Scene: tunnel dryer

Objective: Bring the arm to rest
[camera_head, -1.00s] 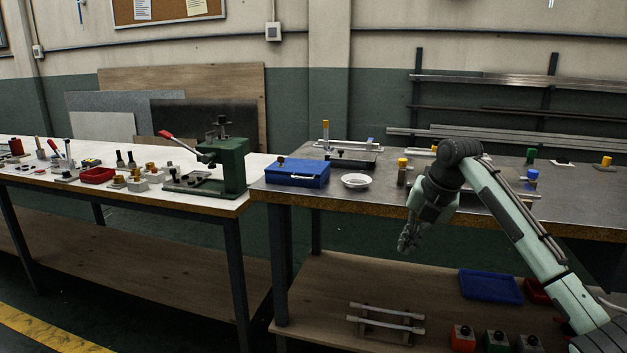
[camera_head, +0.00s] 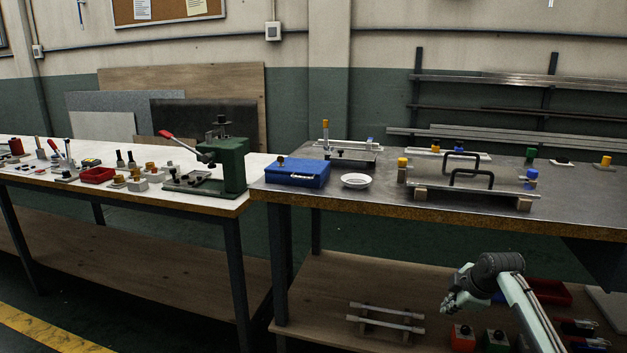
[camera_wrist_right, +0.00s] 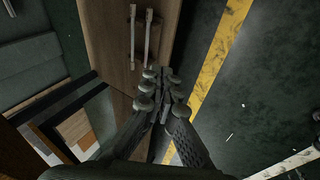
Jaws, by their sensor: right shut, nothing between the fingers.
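My right gripper (camera_head: 450,303) is low in front of the right workbench (camera_head: 400,216) in the head view, at about the height of its lower shelf. Its arm comes in from the bottom right. In the right wrist view the gripper (camera_wrist_right: 160,78) has its fingers together with nothing between them. Below it there the shelf edge and the dark floor (camera_wrist_right: 255,85) show. My left gripper is not in view.
The benchtop carries a blue box (camera_head: 297,173), a white bowl (camera_head: 355,181) and a black-handled fixture (camera_head: 475,192). Floor at the left is clear.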

